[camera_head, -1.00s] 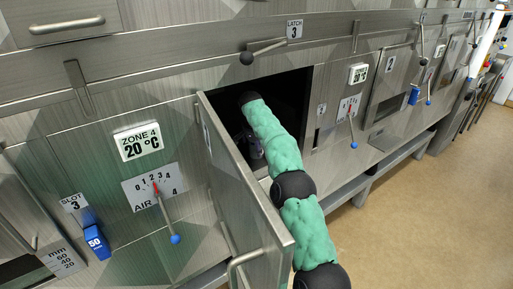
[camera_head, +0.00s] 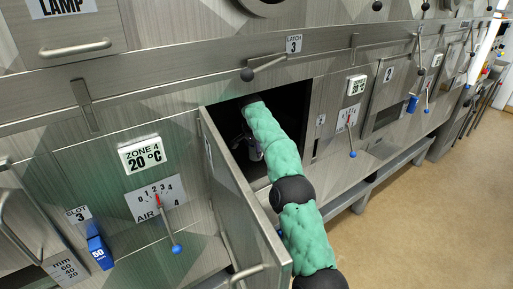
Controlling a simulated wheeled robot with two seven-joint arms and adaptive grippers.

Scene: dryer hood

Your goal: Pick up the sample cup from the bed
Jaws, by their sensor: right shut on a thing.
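My right arm, green with black joints, reaches through the open door into the dark compartment under latch 3. My right gripper (camera_head: 247,143) is inside the opening, largely hidden behind the arm and in shadow. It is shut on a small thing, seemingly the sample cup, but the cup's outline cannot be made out. A small pale patch shows beside the gripper; I cannot tell whether it is cup or gripper. The bed inside is mostly hidden. My left gripper is not in view.
The open metal door (camera_head: 232,200) stands to the left of my right arm, close beside it. The latch 3 handle (camera_head: 262,70) is above the opening. A blue-tipped air lever (camera_head: 167,225) is at the left. Tan floor (camera_head: 420,215) is clear at the right.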

